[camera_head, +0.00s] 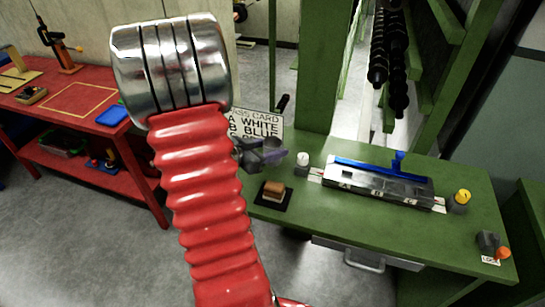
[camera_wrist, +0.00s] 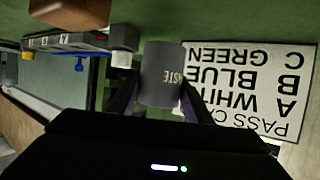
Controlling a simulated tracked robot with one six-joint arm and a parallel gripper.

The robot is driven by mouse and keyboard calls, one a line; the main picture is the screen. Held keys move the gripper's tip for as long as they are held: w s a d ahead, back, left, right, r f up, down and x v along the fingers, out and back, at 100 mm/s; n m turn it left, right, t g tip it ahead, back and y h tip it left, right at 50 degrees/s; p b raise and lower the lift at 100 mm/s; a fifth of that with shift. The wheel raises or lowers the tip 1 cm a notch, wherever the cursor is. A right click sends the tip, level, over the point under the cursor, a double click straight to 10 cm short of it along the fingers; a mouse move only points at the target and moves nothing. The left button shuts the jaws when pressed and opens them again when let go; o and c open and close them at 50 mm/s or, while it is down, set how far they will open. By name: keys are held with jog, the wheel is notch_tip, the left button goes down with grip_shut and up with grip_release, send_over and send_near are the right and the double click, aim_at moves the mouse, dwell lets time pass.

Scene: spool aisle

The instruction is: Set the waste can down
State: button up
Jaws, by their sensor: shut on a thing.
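The waste can (camera_wrist: 160,72) is a small dark grey cylinder with part of the word WASTE on its side. My gripper (camera_wrist: 156,98) is shut on it, one dark finger at each side. In the wrist view the can appears upside down, like the card lettering. In the head view my gripper (camera_head: 262,153) is over the left end of the green bench (camera_head: 335,222), partly hidden behind my red arm. I cannot tell whether the can's base touches the bench.
A pass card (camera_head: 262,124) stands behind my gripper. A brown block (camera_head: 274,189) on a dark pad and a white-topped post (camera_head: 303,160) are close by. A metal fixture with a blue bar (camera_head: 380,168) fills the bench middle. A red table (camera_head: 125,130) stands left.

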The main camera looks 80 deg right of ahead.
jog(key=shift+f, duration=1.9)
jog(key=o, duration=1.3)
jog(key=shift+f, duration=0.15)
jog(key=shift+o, duration=0.2)
jog(key=shift+w+a+r, duration=0.3)
jog(key=shift+a+r, duration=0.05)
jog(key=shift+a, duration=0.05)
jog(key=v, duration=1.1)
jog(key=shift+w, duration=0.1)
